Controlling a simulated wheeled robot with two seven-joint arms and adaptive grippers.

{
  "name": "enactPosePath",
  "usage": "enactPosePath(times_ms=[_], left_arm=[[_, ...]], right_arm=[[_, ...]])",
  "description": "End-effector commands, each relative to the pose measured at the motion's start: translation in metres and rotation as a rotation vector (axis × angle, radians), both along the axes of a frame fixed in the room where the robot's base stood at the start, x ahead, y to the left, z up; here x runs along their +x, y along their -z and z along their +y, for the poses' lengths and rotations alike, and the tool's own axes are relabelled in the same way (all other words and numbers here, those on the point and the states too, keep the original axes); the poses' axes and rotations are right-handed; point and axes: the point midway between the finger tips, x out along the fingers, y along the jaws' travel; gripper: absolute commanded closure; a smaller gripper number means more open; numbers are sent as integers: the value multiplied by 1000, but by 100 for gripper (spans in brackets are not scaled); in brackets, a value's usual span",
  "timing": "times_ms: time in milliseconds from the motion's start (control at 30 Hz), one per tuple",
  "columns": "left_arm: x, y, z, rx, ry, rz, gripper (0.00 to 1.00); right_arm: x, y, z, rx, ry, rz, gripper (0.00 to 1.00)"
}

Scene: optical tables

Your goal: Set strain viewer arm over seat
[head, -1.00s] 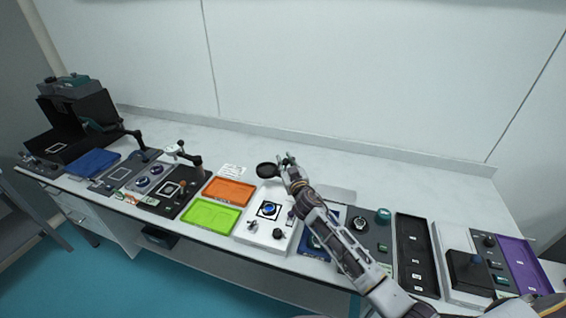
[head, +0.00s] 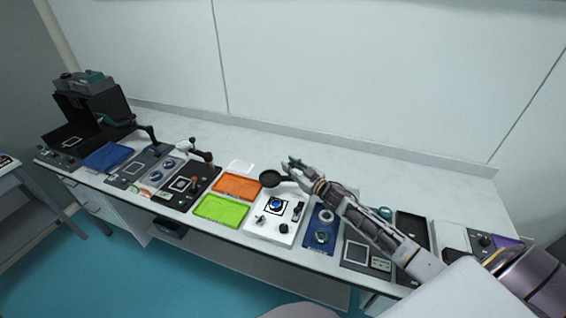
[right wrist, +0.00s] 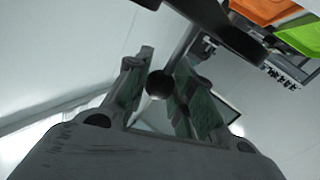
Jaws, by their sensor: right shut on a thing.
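The strain viewer is a white base (head: 262,228) with a blue round seat (head: 277,204) in a dark square frame on its top. The viewer arm's black round head (head: 270,178) is behind the seat in the head view, not over its middle. My right gripper (head: 291,167) is at the arm, just right of that head. In the right wrist view its fingers are closed around a small dark ball knob (right wrist: 158,84). A dark arm part (right wrist: 235,32) crosses the top of that view. How the arm joins the base is hidden. My left gripper is out of view.
Orange (head: 237,186) and green (head: 220,210) trays lie left of the base. A blue plate (head: 322,222) with round parts lies to its right, partly under my right arm. A black tray (head: 411,228) is farther right. The bench behind is mostly clear.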

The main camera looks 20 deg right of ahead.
Motion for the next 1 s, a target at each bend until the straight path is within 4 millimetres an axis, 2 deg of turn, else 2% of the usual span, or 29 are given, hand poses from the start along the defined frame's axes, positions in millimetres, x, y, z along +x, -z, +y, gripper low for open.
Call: enactPosePath(times_ms=[433,1000], left_arm=[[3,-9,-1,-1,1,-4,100],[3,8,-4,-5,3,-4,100]], right_arm=[[-18,0,-5,-5,-218,2,100],[-37,2,-4,-3,-502,1,100]])
